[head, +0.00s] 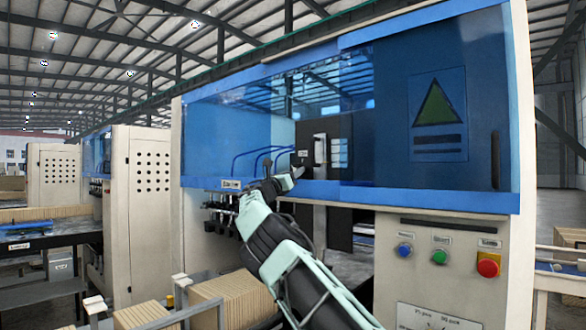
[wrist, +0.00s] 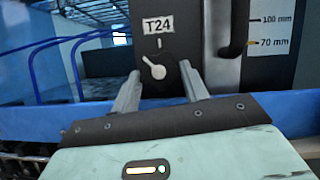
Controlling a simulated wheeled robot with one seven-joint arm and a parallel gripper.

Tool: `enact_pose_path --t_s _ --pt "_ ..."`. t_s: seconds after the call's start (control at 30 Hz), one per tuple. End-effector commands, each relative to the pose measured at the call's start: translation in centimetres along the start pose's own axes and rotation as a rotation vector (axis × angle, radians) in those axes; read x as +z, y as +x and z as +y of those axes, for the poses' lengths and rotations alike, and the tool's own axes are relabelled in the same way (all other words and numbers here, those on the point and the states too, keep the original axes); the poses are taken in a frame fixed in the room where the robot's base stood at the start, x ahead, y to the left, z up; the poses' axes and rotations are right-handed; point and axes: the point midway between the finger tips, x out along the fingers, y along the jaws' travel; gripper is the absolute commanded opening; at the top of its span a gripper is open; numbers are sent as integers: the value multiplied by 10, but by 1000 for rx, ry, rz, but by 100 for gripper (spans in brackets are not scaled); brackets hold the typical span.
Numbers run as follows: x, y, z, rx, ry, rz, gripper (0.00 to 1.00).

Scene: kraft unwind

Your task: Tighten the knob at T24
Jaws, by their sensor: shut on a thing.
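The T24 label (wrist: 158,24) is on a dark panel in the wrist view. Below it is a small pale knob (wrist: 154,69) with a round lower end and a short pointer tilted up and to the left. A short pale mark is on the panel between the label and the knob. My gripper (wrist: 160,70) has one finger on each side of the knob and is shut on it. In the head view my gripper (head: 297,173) reaches the panel (head: 303,158) inside the blue-framed machine. The knob cannot be made out there.
A black vertical handle (wrist: 235,30) stands right of the knob, beside a scale marked 100 mm and 70 mm. Blue hoses (wrist: 75,65) curve at the left. A blue rail (head: 400,195) runs below the opening. Blue, green and red buttons (head: 440,257) are at lower right.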

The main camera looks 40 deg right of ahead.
Motion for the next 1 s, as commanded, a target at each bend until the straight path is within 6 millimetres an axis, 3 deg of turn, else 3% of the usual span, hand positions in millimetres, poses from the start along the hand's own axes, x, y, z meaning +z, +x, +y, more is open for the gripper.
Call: enact_pose_path --t_s 0.4,1.0 --pt "4 0 6 -81 206 -7 22" --pt "3 -2 5 -122 312 -3 22"
